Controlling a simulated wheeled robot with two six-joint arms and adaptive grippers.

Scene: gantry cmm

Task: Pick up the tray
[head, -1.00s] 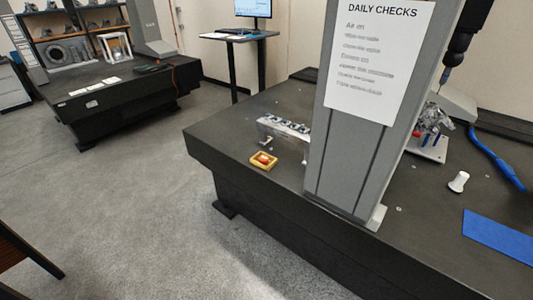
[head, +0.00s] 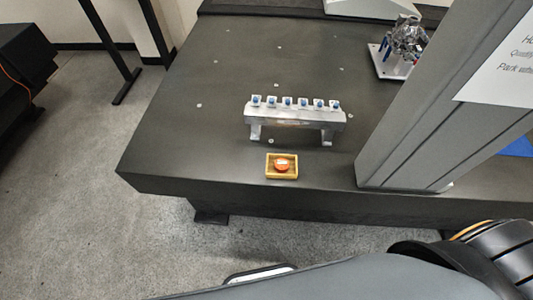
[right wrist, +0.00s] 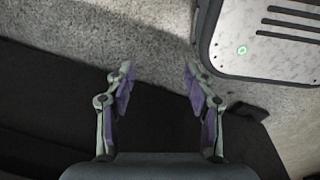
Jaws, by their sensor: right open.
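A small yellow tray (head: 270,177) lies on the dark table near its front edge in the head view. It holds a round orange-red thing (head: 282,164) with a pale mark on top. In the right wrist view my right gripper (right wrist: 156,78) is open and empty, with grey carpet and a dark surface behind it. The tray does not show in that view. My left gripper is not in view.
The dark table (head: 215,130) is mostly bare to the left. A grey rack (head: 300,117) with several blue-topped pieces stands behind the tray. A grey column (head: 430,100) rises to the right. A metal part (head: 405,40) on a white plate stands at the back right.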

